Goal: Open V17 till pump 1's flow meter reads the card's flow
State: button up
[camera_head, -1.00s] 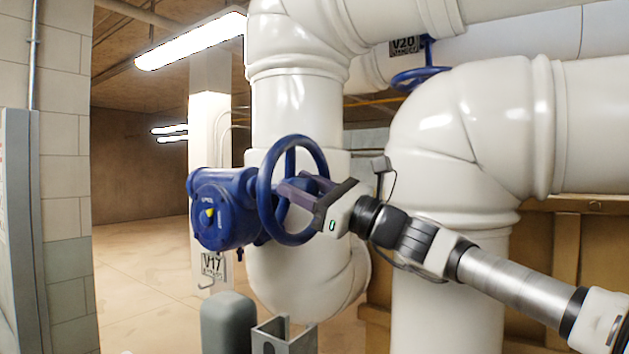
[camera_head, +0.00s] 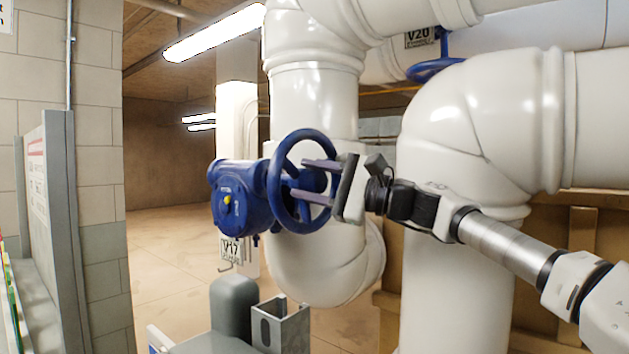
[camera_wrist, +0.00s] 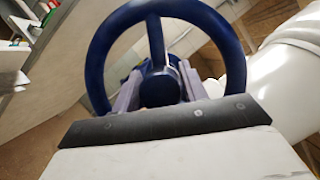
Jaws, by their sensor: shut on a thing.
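The V17 valve has a blue handwheel (camera_head: 274,190) on a blue gearbox body (camera_head: 240,200) with a small yellow mark. Its V17 tag (camera_head: 231,250) hangs below. My gripper (camera_head: 303,180) faces the wheel from the right, its two purple-grey fingers reaching through the rim, one above the other. In the wrist view, the handwheel (camera_wrist: 101,50) fills the top, and the fingers of my gripper (camera_wrist: 158,92) lie on either side of its dark hub (camera_wrist: 160,90). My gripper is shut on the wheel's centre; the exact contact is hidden. I cannot make out pump 1's flow meter or the card.
Large white pipes (camera_head: 455,140) stand behind and right of the valve, close to my arm. A second blue valve wheel (camera_head: 434,69) tagged V20 (camera_head: 420,38) is higher up. A grey post and metal bracket (camera_head: 282,325) stand below. A grey panel (camera_head: 55,200) is at left.

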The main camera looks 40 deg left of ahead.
jog(key=shift+n, duration=0.4)
jog(key=o, duration=1.3)
jog(key=shift+c, duration=0.2)
jog(key=b+v, duration=0.4)
jog(key=v, duration=0.9)
jog(key=shift+d, duration=0.4)
